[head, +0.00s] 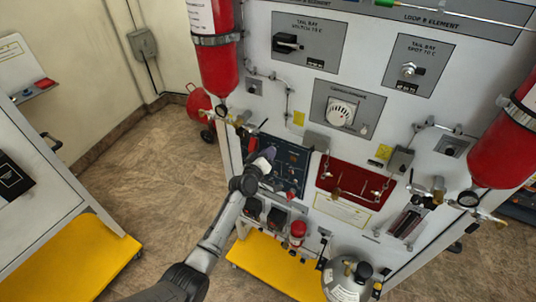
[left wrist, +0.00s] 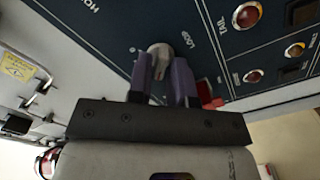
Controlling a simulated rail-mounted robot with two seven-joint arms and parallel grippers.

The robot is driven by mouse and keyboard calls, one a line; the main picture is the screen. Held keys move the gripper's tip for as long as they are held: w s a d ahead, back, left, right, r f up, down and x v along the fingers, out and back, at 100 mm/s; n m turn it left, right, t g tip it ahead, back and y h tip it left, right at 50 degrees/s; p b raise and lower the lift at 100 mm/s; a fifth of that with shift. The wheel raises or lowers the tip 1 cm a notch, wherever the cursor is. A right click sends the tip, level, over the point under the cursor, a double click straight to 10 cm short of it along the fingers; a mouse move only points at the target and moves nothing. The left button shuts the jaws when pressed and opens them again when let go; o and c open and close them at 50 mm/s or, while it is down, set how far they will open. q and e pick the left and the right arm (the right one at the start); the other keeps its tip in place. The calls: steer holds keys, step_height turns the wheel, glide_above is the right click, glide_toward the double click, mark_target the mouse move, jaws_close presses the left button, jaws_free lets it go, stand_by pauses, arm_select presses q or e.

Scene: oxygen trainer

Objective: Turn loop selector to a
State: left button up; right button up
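The loop selector (left wrist: 159,55) is a small grey knob on the dark blue panel (head: 284,168), with a "LOOP" label beside it in the left wrist view. My left gripper (head: 267,154) is at the upper left part of this panel. In the left wrist view its two purple fingers (left wrist: 162,72) stand apart, one on each side of the knob, with the grey knob showing between them. I cannot tell whether either finger touches it. In the head view the arm and gripper hide the knob. My right gripper is not in view.
Red indicator lamps (left wrist: 247,14) and a red part (left wrist: 209,96) sit close to the right finger. Red cylinders (head: 216,45) hang on both sides of the panel. A red recessed tray (head: 355,187) lies to the right. A grey cylinder (head: 346,281) stands below.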

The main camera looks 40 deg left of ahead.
arm_select(q)
steer(key=shift+o, duration=1.3)
steer(key=s+d, duration=0.2)
steer(key=s, duration=1.1)
steer(key=shift+s+d, duration=0.2)
steer(key=shift+s, duration=0.15)
